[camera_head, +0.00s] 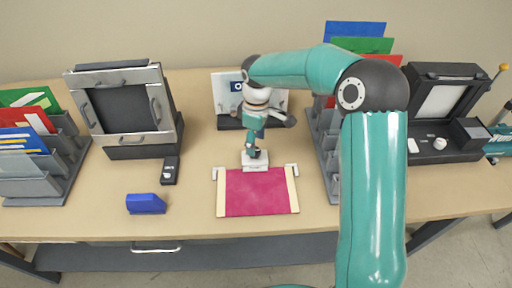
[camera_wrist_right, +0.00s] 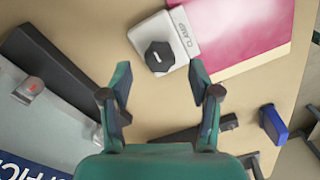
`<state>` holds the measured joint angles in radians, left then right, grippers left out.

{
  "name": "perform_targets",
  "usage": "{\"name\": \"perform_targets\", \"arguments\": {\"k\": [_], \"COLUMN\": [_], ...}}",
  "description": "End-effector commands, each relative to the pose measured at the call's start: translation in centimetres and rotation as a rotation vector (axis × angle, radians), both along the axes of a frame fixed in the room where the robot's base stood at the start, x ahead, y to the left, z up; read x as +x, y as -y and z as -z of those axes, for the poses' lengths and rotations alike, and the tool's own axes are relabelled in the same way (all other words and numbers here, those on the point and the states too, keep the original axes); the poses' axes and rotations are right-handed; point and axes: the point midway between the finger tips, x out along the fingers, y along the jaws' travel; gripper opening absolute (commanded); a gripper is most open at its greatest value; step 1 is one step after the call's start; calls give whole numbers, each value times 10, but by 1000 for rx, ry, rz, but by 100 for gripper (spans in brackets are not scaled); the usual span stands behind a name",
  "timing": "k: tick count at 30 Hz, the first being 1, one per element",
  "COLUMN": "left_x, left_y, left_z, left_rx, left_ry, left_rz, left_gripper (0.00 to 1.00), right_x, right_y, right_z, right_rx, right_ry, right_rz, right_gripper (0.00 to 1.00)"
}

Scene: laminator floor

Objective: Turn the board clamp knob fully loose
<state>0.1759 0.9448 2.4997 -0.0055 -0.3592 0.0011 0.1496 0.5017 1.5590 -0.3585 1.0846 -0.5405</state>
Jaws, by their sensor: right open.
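The board clamp is a pale block (camera_head: 255,162) at the back edge of a magenta board (camera_head: 257,193) on the table. In the right wrist view the block, marked CLAMP (camera_wrist_right: 183,35), carries a dark faceted knob (camera_wrist_right: 160,56) with a light mark on top. My right gripper (camera_head: 252,150) points down above the clamp and hides the knob in the head view. In the right wrist view its two fingers (camera_wrist_right: 160,84) are spread apart, with the knob just beyond the tips and between their lines. No contact with the knob shows. My left gripper is not in view.
A dark framed press (camera_head: 125,105), a small black device (camera_head: 170,170) and a blue block (camera_head: 146,204) stand left of the board. File racks stand at the far left (camera_head: 60,165) and right of the board (camera_head: 326,150). A sign stand (camera_head: 229,122) is behind. The front table strip is clear.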

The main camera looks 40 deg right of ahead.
Motion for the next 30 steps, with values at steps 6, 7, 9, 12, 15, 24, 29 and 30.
{"name": "perform_targets", "arguments": {"k": [6, 7, 9, 12, 15, 24, 29, 30], "left_x": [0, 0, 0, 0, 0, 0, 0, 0], "left_y": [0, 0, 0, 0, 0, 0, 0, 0], "left_z": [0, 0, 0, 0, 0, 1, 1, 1], "left_rx": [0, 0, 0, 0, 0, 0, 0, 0], "left_ry": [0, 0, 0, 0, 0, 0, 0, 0], "left_rz": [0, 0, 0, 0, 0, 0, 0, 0], "left_gripper": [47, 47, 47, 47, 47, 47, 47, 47], "right_x": [2, 2, 2, 1, 1, 1, 1, 1], "right_y": [2, 2, 2, 2, 3, 3, 3, 3], "right_z": [-46, -52, -63, -74, -81, -83, -83, -83], "right_rx": [-1, -1, -1, -1, 0, 0, -1, -1], "right_ry": [3, 4, 3, -1, -1, -4, -3, -3], "right_rz": [0, 0, 0, 0, -1, -1, -1, 0], "right_gripper": [62, 62, 62, 62, 62, 62, 62, 62]}}
